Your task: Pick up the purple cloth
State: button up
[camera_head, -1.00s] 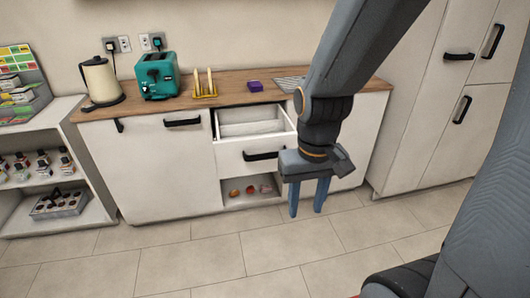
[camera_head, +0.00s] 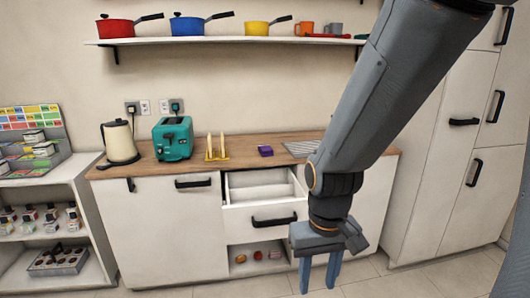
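The purple cloth (camera_head: 265,151) is a small folded block lying on the wooden counter (camera_head: 243,157), between the yellow rack and the metal drainer. My gripper (camera_head: 319,275) hangs in front of the cabinet at the lower right of the view, fingers pointing down. Its two blue fingers are apart with nothing seen between them. It is below the counter top in the picture, to the right of the cloth and apart from it.
An open drawer (camera_head: 262,189) juts out below the cloth. A yellow rack (camera_head: 217,155), teal toaster (camera_head: 173,139) and kettle (camera_head: 119,143) stand left of it. A metal drainer (camera_head: 300,148) lies to its right. A shelf (camera_head: 230,41) with pots runs above.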

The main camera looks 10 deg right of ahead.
aim_at(266, 150)
jog(key=z, duration=0.65)
jog(key=i, duration=0.75)
jog(key=z, duration=0.75)
jog(key=i, duration=1.45)
jog(key=u, duration=1.2)
jog(key=i, duration=0.45)
jog(key=u, duration=0.45)
